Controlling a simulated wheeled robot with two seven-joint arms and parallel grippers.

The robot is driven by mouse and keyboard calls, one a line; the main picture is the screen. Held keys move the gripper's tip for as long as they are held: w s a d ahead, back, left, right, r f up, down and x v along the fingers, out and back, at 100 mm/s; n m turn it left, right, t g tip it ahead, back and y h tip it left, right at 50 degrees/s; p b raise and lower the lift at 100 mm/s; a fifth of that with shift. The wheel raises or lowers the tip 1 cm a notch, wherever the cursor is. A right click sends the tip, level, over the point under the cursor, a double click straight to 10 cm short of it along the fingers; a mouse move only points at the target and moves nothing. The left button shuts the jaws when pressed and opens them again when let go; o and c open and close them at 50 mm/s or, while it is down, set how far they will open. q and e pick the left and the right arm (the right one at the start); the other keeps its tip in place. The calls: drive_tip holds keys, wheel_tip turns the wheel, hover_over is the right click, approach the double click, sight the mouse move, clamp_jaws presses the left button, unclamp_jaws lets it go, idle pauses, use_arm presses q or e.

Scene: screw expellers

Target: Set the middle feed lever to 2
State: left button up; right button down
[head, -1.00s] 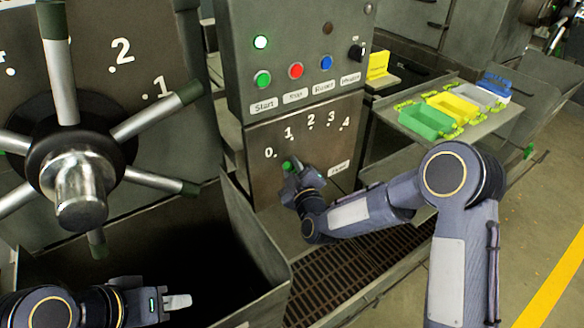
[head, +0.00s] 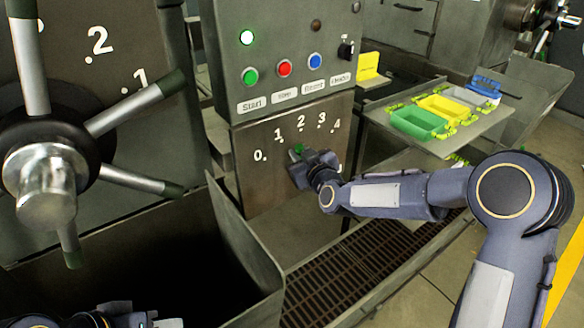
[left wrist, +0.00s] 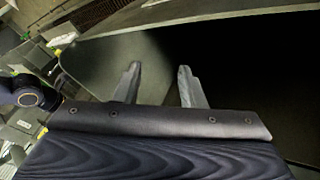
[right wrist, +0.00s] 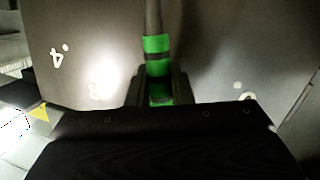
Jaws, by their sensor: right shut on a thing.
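The feed lever with a green grip (head: 298,149) is on the lower metal panel (head: 262,188), which carries a number scale from 0 to 4. The green tip shows just below the 2 (head: 300,122); its pivot is hidden behind my gripper. My right gripper (head: 304,163) is shut on the lever's grip. In the right wrist view the green-banded grip (right wrist: 158,62) passes between the fingers (right wrist: 158,92). My left gripper (left wrist: 158,85) is open and empty above the dark bin; only a bit of it shows at the head view's bottom edge.
A large spoked handwheel (head: 45,185) stands at the left above an open dark bin (head: 262,308). Start, stop and reset buttons (head: 285,68) are above the scale. A shelf (head: 380,113) with coloured trays is at the right. A floor grating (head: 330,285) lies below.

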drive_tip(key=shift+w+d+r+m+g+b, duration=0.1)
drive_tip(key=shift+w+d+m+g+b, duration=0.1)
drive_tip(key=shift+w+d+m+b, duration=0.3)
drive_tip(key=shift+w+d+r+m+g+b, duration=0.1)
drive_tip(key=shift+w+d+m+g+b, duration=0.15)
drive_tip(key=shift+d+m+b, duration=0.45)
drive_tip(key=shift+w+d, duration=0.1)
drive_tip(key=c, duration=1.6)
unclamp_jaws()
drive_tip(key=shift+o, duration=0.2)
drive_tip(key=b+v, duration=0.1)
drive_tip(key=v, duration=0.6)
drive_tip(key=shift+s+d+b, duration=0.2)
drive_tip(key=shift+s+b, duration=0.15)
